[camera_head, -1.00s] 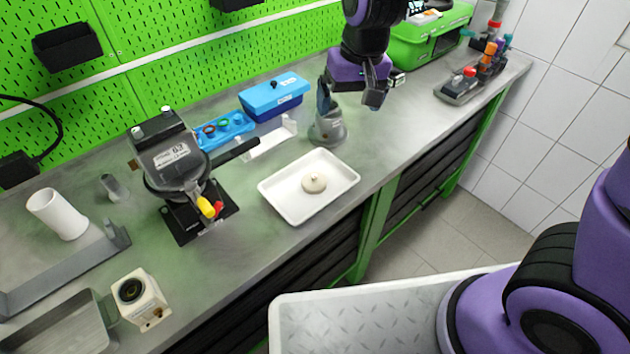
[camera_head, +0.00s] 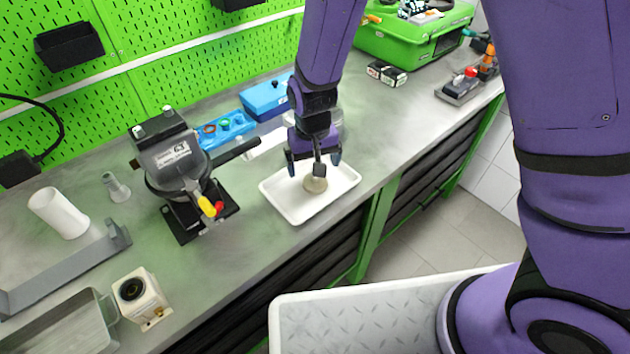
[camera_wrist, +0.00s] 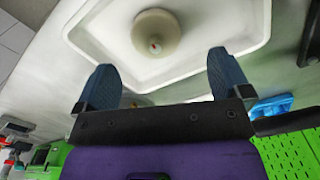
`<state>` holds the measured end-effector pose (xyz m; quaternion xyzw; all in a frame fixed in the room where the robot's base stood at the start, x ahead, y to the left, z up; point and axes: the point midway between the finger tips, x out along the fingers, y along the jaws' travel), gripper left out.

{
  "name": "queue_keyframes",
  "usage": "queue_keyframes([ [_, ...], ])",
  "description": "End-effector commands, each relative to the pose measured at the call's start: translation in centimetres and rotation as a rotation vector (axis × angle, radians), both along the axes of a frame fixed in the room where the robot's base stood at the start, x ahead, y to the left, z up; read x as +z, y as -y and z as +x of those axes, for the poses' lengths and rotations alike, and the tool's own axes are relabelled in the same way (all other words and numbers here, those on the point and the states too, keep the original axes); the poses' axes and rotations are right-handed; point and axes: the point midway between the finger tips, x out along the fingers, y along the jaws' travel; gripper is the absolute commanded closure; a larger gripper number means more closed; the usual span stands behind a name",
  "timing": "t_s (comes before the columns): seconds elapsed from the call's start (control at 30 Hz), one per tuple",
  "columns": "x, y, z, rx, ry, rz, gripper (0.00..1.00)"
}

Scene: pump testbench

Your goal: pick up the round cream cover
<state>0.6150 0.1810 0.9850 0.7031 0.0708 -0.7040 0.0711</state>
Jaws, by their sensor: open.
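The round cream cover (camera_head: 315,184) lies in the white tray (camera_head: 291,213) on the bench. I cannot tell from the head view how far the fingertips are above the cover.
A pump (camera_head: 172,163) with yellow and red handle tips stands left of the tray. A blue box (camera_head: 265,98) and a blue holder (camera_head: 222,130) stand behind it. A white boxy part (camera_head: 140,298) is at the front left. Bare bench lies between pump and tray.

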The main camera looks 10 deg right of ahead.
Motion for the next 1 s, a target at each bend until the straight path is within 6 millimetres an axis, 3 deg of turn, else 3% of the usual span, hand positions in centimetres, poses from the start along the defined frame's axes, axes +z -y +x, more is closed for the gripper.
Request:
queue_keyframes([
  [0.43,-4.7,0.5,0.0,0.000,-0.001,0.000,0.04],
  [0.77,-5.3,0.5,0.1,0.000,0.001,0.000,0.04],
  [1.0,-5.3,0.5,0.1,0.000,0.001,0.000,0.55],
])
